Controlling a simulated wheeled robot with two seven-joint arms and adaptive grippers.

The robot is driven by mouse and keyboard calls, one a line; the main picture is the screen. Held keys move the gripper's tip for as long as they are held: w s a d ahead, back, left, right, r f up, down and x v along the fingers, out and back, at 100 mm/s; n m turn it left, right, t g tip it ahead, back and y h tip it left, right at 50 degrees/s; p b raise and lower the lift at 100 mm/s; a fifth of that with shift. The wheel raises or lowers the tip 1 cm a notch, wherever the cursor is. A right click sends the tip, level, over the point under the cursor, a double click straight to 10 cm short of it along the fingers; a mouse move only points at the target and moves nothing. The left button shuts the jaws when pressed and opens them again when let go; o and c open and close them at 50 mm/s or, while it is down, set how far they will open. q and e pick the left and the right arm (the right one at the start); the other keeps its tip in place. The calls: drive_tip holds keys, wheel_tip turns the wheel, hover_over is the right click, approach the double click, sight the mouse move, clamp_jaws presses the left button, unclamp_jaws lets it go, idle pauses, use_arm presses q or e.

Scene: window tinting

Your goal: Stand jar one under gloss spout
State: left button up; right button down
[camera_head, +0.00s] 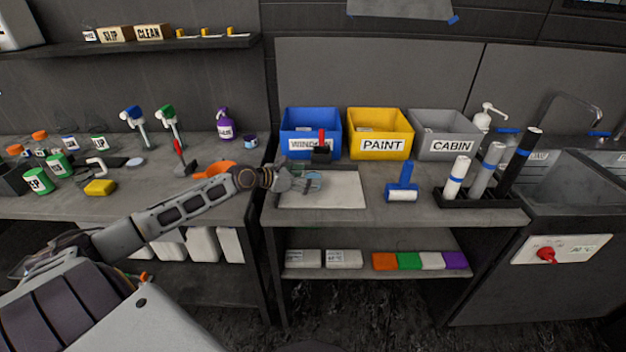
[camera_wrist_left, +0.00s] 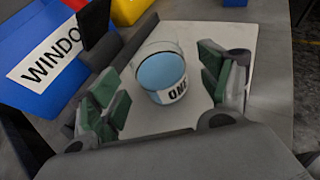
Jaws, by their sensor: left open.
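Jar one (camera_wrist_left: 162,75) is a clear jar with light blue contents and a white label reading "ON…". It stands on the pale mat (camera_wrist_left: 190,35); it also shows at the fingertips in the head view (camera_head: 315,183). My left gripper (camera_head: 303,182) is open over the mat, its green-padded fingers (camera_wrist_left: 160,92) on either side of the jar with gaps showing. Two spouts stand on the left bench, one blue-topped (camera_head: 132,114) and one green-topped (camera_head: 167,112); I cannot read which is gloss. My right gripper is out of view.
Blue (camera_head: 299,125), yellow (camera_head: 385,122) and grey (camera_head: 446,124) bins stand behind the mat. A blue roller (camera_head: 402,178) and a rack of upright rolls (camera_head: 488,172) stand to the right.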

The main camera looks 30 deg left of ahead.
use_arm(q)
drive_tip(key=shift+w+d+f, duration=0.15)
drive_tip(key=shift+w, duration=0.25)
drive_tip(key=shift+w+f, duration=0.15)
drive_tip(key=shift+x, duration=0.8)
drive_tip(key=shift+w+d, duration=0.1)
drive_tip(key=shift+w, duration=0.05)
drive_tip(key=shift+w+d+f+b, duration=0.15)
drive_tip(key=shift+b, duration=0.15)
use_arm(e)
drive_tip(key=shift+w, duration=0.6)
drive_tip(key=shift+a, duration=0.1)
